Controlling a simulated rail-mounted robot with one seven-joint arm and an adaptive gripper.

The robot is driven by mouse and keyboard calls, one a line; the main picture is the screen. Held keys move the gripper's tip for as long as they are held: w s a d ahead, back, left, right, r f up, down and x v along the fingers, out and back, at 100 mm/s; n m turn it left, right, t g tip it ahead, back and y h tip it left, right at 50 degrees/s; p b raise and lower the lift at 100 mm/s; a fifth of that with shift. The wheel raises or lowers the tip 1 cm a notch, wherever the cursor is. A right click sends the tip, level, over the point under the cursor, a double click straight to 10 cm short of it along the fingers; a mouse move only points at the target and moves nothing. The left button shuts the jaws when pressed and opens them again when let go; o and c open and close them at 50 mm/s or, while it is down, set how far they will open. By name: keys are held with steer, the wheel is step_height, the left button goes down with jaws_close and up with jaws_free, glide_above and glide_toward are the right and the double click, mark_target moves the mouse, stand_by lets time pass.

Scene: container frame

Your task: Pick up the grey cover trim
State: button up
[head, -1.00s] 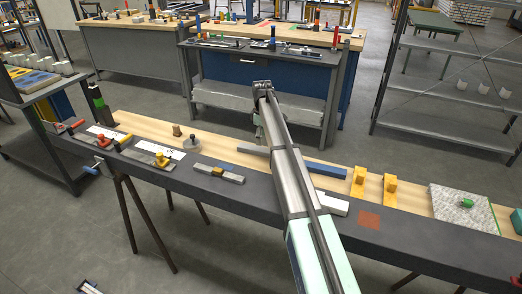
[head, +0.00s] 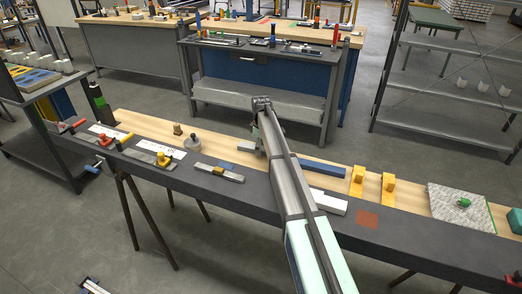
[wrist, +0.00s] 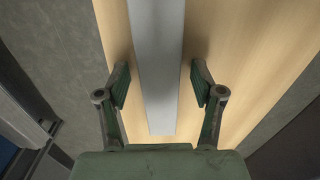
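The grey cover trim (wrist: 158,45) is a long, flat grey strip lying on the wooden strip of the bench. In the wrist view it runs from the top edge down between the fingers, and its near end shows. My gripper (wrist: 157,82) is open, one finger on each side of the trim, with a gap on both sides. In the head view the left end of a grey bar (head: 248,147), likely the trim, shows beside my arm. My arm hides the rest of it and most of the gripper.
A blue bar (head: 323,168) and yellow brackets (head: 357,181) are right of my arm. A white block (head: 328,203) lies on the dark front strip (head: 285,208).

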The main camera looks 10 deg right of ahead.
steer(key=c, duration=0.9)
steer(key=shift+r, duration=0.1)
